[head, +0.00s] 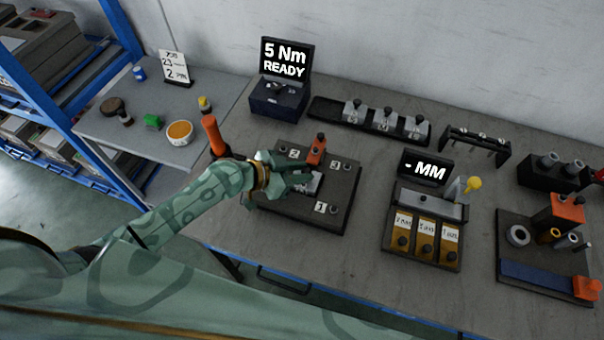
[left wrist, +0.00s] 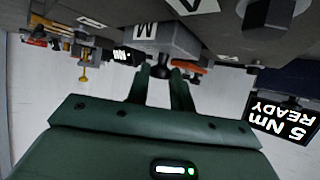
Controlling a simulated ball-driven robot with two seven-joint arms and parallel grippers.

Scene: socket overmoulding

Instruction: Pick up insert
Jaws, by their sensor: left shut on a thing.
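My left gripper (head: 300,178) reaches over the dark plate (head: 325,217) and is shut on the black knob of a grey insert (head: 313,184). In the left wrist view the insert (left wrist: 170,40) is a grey block with a letter M label, with its knob between the fingertips (left wrist: 160,82). The fingers cover part of it in the head view, and I cannot tell whether it is lifted clear of the plate. Several similar grey inserts (head: 384,121) stand in a black tray behind. My right gripper is not in view.
An orange-handled clamp (head: 316,149) stands on the plate close to the gripper. An orange-handled tool (head: 213,135) is upright to the left. A "5 Nm READY" display (head: 285,58) is behind, and an "MM" gauge station (head: 428,215) is to the right.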

